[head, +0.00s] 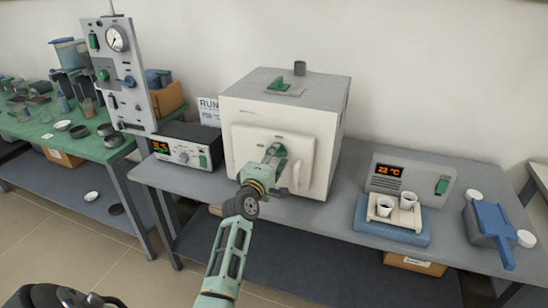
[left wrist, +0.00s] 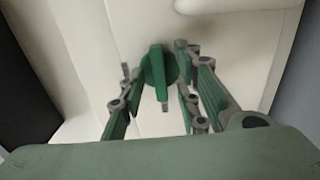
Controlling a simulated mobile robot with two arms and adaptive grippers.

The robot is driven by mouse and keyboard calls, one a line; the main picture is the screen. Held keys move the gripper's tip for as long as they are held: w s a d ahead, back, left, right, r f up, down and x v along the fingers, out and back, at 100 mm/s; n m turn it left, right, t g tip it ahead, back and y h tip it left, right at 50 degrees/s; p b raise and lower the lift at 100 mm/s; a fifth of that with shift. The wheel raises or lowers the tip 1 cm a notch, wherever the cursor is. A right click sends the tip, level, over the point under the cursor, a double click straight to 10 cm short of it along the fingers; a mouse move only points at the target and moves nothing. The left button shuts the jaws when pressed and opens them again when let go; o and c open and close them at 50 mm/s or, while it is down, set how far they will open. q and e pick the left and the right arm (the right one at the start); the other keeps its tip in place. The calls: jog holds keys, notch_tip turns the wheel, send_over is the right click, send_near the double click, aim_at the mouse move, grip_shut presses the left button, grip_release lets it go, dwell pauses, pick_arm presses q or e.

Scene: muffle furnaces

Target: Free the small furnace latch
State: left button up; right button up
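The small white furnace (head: 318,115) stands on the grey bench with its door (head: 302,183) closed. A green latch (head: 282,151) is on the upper part of the door, partly hidden by my left gripper (head: 272,154). In the left wrist view the latch (left wrist: 156,72) is a round green knob with an upright bar. My left gripper (left wrist: 154,62) is open, with one finger on each side of the latch. A gap shows on the left; the right finger is close to the knob, and I cannot tell if it touches. My right gripper is not in view.
To the right are a display unit (head: 410,180), a blue tray (head: 380,236) with white cups, and a blue dustpan-like tool (head: 488,222). A gauge panel (head: 118,70) stands further left.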

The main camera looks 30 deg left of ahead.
pick_arm(q)
grip_shut()
dwell(0.6)
jog(key=shift+f+m+p, duration=0.1)
jog(key=shift+m+p, duration=2.15)
jog(key=shift+m, duration=6.85)
